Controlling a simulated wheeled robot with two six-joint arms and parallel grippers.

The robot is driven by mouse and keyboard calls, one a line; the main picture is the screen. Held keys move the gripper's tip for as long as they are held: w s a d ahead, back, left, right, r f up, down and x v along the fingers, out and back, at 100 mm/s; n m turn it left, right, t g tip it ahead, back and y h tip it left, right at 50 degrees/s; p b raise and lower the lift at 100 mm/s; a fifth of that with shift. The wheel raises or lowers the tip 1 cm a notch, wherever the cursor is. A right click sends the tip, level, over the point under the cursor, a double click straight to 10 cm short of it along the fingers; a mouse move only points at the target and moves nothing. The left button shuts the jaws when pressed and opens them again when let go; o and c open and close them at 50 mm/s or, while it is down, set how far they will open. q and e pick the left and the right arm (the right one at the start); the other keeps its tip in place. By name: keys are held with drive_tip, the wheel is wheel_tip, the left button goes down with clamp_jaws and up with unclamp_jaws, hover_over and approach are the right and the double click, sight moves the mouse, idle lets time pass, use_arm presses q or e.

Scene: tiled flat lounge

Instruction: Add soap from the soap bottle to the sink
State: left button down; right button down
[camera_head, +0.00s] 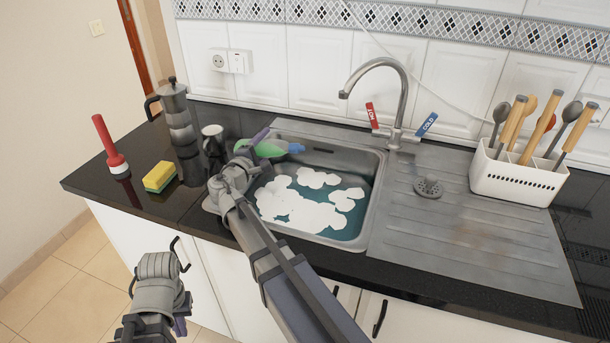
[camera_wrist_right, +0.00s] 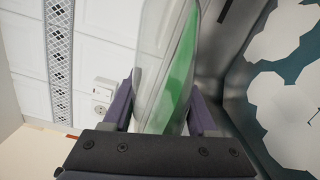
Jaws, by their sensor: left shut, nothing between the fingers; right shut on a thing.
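The soap bottle (camera_head: 268,149), clear with green liquid and a blue cap, lies nearly on its side over the left rear of the sink. Its cap points right, over the basin. My right gripper (camera_head: 256,143) is shut on it; the right wrist view shows the bottle (camera_wrist_right: 178,85) between the two fingers. The steel sink (camera_head: 375,205) holds teal water with white foam patches on top. I cannot see whether soap is flowing out. My left gripper (camera_head: 180,325) is shut and empty, low in front of the cabinets, partly cut off by the frame.
A curved tap (camera_head: 402,95) with red and blue levers stands behind the sink. A white utensil holder (camera_head: 515,178) is at the right.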

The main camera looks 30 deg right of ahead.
sight(281, 147)
drive_tip(key=shift+r, duration=0.1)
drive_tip(key=shift+s+d+r+n+p, duration=0.15)
drive_tip(key=shift+s+r+n+p, duration=0.1)
drive_tip(key=shift+r+n+p, duration=0.55)
drive_tip(key=shift+s+d+r+n, duration=0.1)
drive_tip(key=shift+s+r+n, duration=0.15)
drive_tip(key=shift+n, duration=0.35)
drive_tip(key=f+b, duration=0.1)
drive_tip(key=f+n+b, duration=0.1)
drive_tip(key=f, duration=0.1)
drive_tip(key=shift+s+d+n+b, duration=0.35)
drive_tip(key=shift+s+n+b, duration=0.05)
drive_tip(key=shift+s+d+r+n+p, duration=0.25)
drive_tip(key=shift+s+r+n+p, duration=0.1)
drive_tip(key=shift+n, duration=0.15)
drive_tip(key=shift+s+d+n, duration=0.3)
drive_tip(key=shift+s+n, duration=0.1)
drive_tip(key=shift+n, duration=0.5)
drive_tip(key=n, duration=0.3)
drive_tip(key=shift+s+d+f+n, duration=0.15)
drive_tip(key=shift+s+d+n, duration=0.1)
drive_tip(key=shift+n, duration=0.15)
drive_tip(key=shift+s+d+r+n, duration=0.1)
drive_tip(key=shift+s+d+n, duration=0.1)
drive_tip(key=shift+n, duration=0.85)
drive_tip(key=shift+s+d+r+n, duration=0.1)
drive_tip(key=shift+s+d+n, duration=0.05)
drive_tip(key=shift+n, duration=0.9)
